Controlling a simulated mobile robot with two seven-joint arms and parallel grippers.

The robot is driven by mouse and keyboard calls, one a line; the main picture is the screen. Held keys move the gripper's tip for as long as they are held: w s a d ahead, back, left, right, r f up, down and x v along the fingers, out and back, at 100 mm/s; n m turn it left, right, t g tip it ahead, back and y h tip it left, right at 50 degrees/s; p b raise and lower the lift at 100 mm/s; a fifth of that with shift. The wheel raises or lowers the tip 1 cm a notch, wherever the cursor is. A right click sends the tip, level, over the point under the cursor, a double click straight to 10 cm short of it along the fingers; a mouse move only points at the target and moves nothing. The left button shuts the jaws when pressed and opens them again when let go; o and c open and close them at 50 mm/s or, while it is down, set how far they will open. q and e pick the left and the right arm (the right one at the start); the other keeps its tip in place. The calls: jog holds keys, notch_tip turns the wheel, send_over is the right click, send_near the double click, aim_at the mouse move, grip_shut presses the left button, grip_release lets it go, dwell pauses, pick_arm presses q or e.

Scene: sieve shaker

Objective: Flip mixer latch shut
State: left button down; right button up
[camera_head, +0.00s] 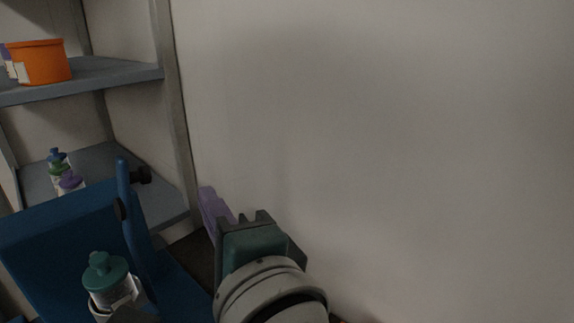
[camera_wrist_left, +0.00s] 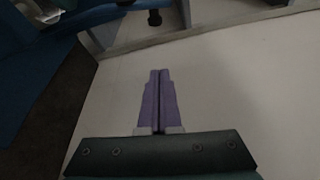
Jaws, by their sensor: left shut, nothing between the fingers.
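The blue mixer (camera_head: 50,236) stands at the lower left of the head view. An upright blue bar (camera_head: 132,225), which looks like its latch, rises at its right side, with a dark knob (camera_head: 140,174) near the top. A white bottle with a teal cap (camera_head: 107,272) sits in the mixer, its lower part cut off by the frame. My left gripper (camera_head: 207,192) is to the right of the bar, apart from it. Its purple fingers are shut and empty, as the left wrist view (camera_wrist_left: 159,73) also shows. My right gripper is not in view.
A bare pale wall (camera_head: 380,130) fills the right side.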

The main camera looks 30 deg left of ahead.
pick_arm(q)
jog(key=r+p+x, duration=0.1)
jog(key=x, duration=0.9)
jog(key=s+p, duration=0.1)
jog(key=s, duration=0.1)
jog(key=s+a+p, duration=0.1)
jog(key=p, duration=0.1)
jog(key=shift+s+a+f, duration=0.1)
jog(key=shift+s+f, duration=0.05)
jog(key=shift+s, duration=0.25)
